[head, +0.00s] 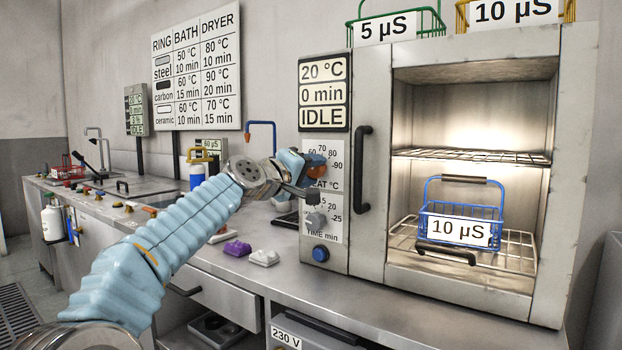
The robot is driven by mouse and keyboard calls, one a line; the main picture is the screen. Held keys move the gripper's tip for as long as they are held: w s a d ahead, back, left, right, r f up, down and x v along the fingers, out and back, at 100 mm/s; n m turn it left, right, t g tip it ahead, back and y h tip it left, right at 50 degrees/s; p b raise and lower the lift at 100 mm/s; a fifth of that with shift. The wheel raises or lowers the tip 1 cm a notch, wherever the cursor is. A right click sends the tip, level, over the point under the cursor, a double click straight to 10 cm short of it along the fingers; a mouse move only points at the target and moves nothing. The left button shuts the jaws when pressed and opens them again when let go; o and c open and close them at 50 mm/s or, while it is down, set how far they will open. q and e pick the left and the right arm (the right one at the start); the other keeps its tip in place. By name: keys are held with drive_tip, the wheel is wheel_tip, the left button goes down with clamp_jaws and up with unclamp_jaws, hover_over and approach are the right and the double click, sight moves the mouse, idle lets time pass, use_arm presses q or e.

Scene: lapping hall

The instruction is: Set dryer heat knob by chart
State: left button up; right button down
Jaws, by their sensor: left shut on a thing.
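My left gripper (311,182) is at the dryer's front panel, shut on the orange-red heat knob (317,163). The gripper hides most of the knob and part of its scale, so the setting cannot be read; 70, 80 and 90 show. The dryer display (323,93) reads 20 °C, 0 min, IDLE. The grey time knob (316,221) is below. The wall chart (197,70) lists dryer values: steel 80 °C 10 min, carbon 90 °C 20 min, ceramic 70 °C 15 min. My right gripper is not in view.
The open, lit dryer chamber holds a blue basket (462,207) labelled 10 µS on its lower rack; no rings can be made out. A blue button (320,254) sits below the knobs. Purple (237,248) and white (264,257) pieces lie on the bench left of the dryer.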

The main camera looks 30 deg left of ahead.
use_arm(q)
drive_tip(key=m+b, duration=0.1)
drive_tip(key=m, duration=0.1)
drive_tip(key=m+b, duration=0.1)
drive_tip(key=m, duration=0.1)
drive_tip(key=m+b, duration=0.1)
drive_tip(key=m, duration=0.1)
drive_tip(key=shift+f+m, duration=0.3)
drive_tip(key=m+b, duration=0.1)
drive_tip(key=m, duration=0.3)
drive_tip(key=shift+m, duration=0.4)
drive_tip(key=shift+r, duration=0.1)
drive_tip(key=o, duration=1)
drive_tip(key=shift+o, duration=0.3)
drive_tip(key=shift+r, duration=0.1)
drive_tip(key=shift+s+a+b, duration=0.15)
drive_tip(key=shift+s+b, duration=0.25)
drive_tip(key=shift+s, duration=0.1)
drive_tip(key=s+b, duration=0.2)
drive_tip(key=s, duration=1)
drive_tip(key=shift+s+a+b, duration=0.4)
drive_tip(key=shift+a, duration=0.05)
